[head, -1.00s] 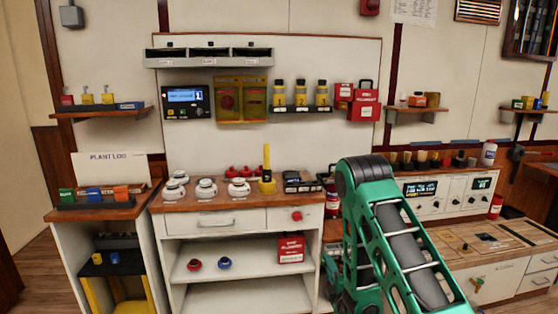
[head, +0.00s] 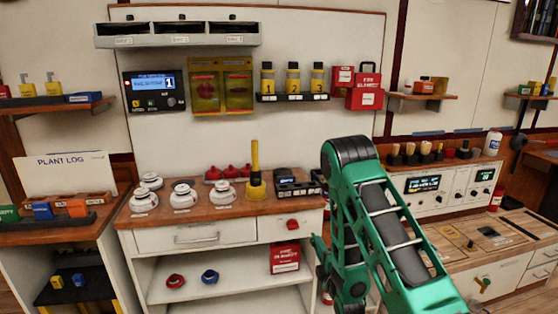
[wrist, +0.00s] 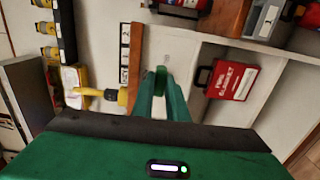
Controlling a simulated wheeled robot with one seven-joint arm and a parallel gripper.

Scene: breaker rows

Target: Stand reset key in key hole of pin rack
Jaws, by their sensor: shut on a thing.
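My gripper (wrist: 165,98) points forward in the wrist view, with its green fingers nearly together. Between the tips is a small dark green piece (wrist: 161,76), taken as the reset key; most of it is hidden by the fingers. In the head view my gripper is low, at the right end of the white cabinet, largely hidden by my arm. A low dark rack (head: 298,187) with pale labels sits on the counter, right of a yellow post. It may be the pin rack, but I cannot make out a key hole. The held piece is apart from it.
The yellow post (head: 255,165) stands on the wooden counter (head: 160,217) beside white round pots (head: 184,196). A red fire blanket box (head: 285,260) is on the shelf below; a red box shows in the wrist view too (wrist: 232,80). A control panel (head: 440,188) stands right.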

